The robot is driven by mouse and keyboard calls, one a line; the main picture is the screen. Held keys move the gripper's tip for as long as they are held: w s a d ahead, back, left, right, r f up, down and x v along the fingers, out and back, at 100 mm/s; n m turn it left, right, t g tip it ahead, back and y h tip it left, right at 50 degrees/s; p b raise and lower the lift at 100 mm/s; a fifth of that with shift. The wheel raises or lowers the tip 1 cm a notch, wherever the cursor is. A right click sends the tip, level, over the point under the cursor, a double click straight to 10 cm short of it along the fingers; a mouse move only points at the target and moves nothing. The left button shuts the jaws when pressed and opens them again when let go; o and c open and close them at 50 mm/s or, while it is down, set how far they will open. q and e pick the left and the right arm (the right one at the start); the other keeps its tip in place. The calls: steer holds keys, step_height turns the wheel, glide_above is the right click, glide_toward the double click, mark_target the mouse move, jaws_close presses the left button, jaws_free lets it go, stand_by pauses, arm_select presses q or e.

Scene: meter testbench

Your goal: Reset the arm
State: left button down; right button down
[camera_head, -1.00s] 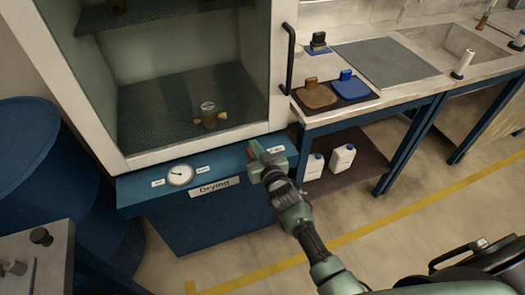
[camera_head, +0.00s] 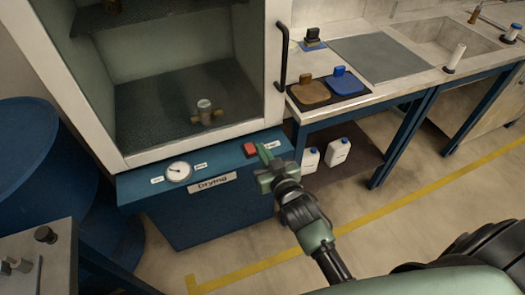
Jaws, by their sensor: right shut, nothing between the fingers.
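My right arm comes in from the lower right. Its green gripper (camera_head: 266,157) is shut and empty, in front of the right end of the drying cabinet's blue panel (camera_head: 225,168). A red button (camera_head: 250,150) shows on the panel just left of the fingertips; I cannot tell whether they touch it. My left gripper is not in view.
The drying cabinet stands open, with a small brass-and-clear meter (camera_head: 206,113) on its floor. A bench (camera_head: 298,112) with brown and blue blocks stands right, white jugs (camera_head: 338,152) below. The floor at lower middle is clear.

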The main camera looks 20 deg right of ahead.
stand_by(0.3)
steer(key=s+f+n+g, duration=0.1)
steer(key=s+f+g, duration=0.2)
steer(key=s+f, duration=0.8)
steer(key=s+f+g, duration=0.2)
steer(key=f+g, duration=0.2)
steer(key=f, duration=1.5)
steer(key=s+d+f+g, duration=0.1)
steer(key=s+f+g, duration=0.1)
steer(key=s+f, duration=0.4)
steer(key=s+d+f+g, duration=0.2)
steer(key=s+f, duration=0.4)
steer(key=s, duration=1)
steer(key=s+d+f+n+g, duration=0.1)
steer(key=s+d+f+g, duration=0.1)
steer(key=s+f+g, duration=0.2)
steer(key=s+f, duration=0.3)
steer(key=s, duration=0.4)
steer(key=shift+s+h, duration=0.2)
steer(key=shift+h, duration=0.1)
steer(key=shift+f, duration=0.1)
